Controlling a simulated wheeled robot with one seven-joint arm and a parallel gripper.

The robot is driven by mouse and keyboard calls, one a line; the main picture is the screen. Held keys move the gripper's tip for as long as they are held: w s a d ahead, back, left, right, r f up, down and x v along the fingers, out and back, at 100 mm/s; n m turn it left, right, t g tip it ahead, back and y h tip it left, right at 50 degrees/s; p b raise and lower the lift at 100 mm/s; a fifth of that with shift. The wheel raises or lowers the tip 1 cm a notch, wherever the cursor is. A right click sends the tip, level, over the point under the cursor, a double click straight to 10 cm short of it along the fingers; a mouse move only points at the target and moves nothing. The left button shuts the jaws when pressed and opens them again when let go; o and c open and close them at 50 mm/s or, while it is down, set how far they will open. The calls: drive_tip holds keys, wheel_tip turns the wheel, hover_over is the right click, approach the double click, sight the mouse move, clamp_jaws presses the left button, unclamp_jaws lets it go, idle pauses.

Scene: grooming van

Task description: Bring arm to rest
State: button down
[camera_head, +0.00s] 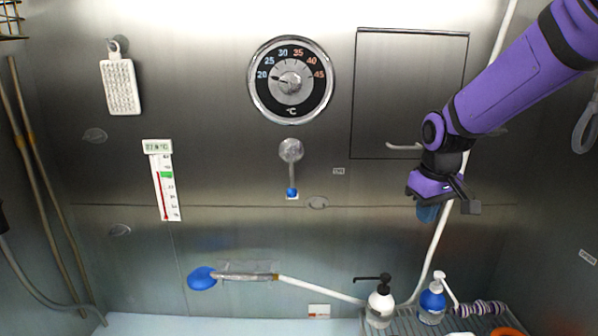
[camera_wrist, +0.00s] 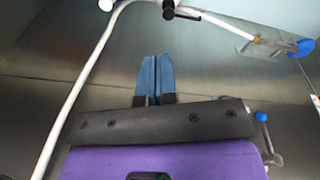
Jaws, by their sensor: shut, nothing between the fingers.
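My gripper (camera_head: 428,212) hangs at the end of my purple arm on the right side of the head view, in front of the steel wall and the white hose. Its blue fingers point down and are empty. In the wrist view the two blue fingers (camera_wrist: 154,80) lie side by side, pressed together with only a thin line between them. The gripper is above the bottles and apart from them.
A white pump bottle (camera_head: 380,305) and a blue pump bottle (camera_head: 432,302) stand on a rack below my gripper. A blue-headed shower wand (camera_head: 203,278) hangs at lower centre. A temperature dial (camera_head: 291,80) and a hatch with a handle (camera_head: 410,75) are on the wall.

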drive_tip(key=s+d+r+m+t, duration=0.1)
drive_tip(key=s+r, duration=0.4)
drive_tip(key=s, duration=0.7)
drive_tip(key=s+d+r+m+t, duration=0.2)
drive_tip(key=s+r, duration=0.3)
drive_tip(key=s, duration=0.8)
drive_tip(key=shift+s+d+m, duration=0.2)
drive_tip(key=shift+d+m, duration=0.25)
drive_tip(key=shift+m, duration=0.05)
idle(0.4)
